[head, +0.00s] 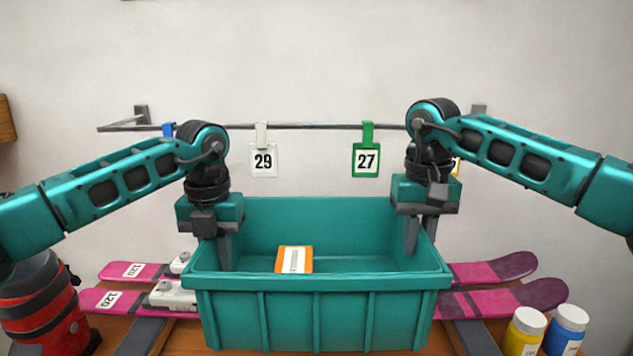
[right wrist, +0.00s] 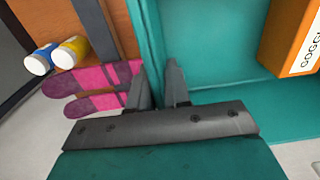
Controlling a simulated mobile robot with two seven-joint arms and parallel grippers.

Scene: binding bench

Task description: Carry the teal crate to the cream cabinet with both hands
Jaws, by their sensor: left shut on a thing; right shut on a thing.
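The teal crate (head: 318,312) is upright in the middle of the head view, over the wooden bench. An orange and white box (head: 294,260) lies inside it; in the right wrist view the box (right wrist: 292,38) shows part of a word, "GOGGL". My left gripper (head: 222,250) is shut on the crate's left wall. My right gripper (head: 412,235) is shut on the crate's right wall; in the right wrist view its fingers (right wrist: 160,88) straddle the teal wall (right wrist: 152,45). I cannot tell whether the crate rests on the bench. No cream cabinet is in view.
Pink skis (head: 115,300) lie behind and beside the crate on dark supports. A red and black boot (head: 45,305) stands at left. A yellow bottle (head: 523,332) and a blue bottle (head: 565,330) stand at right. A wall rail (head: 315,126) holds tags 29 (head: 263,160) and 27 (head: 366,160).

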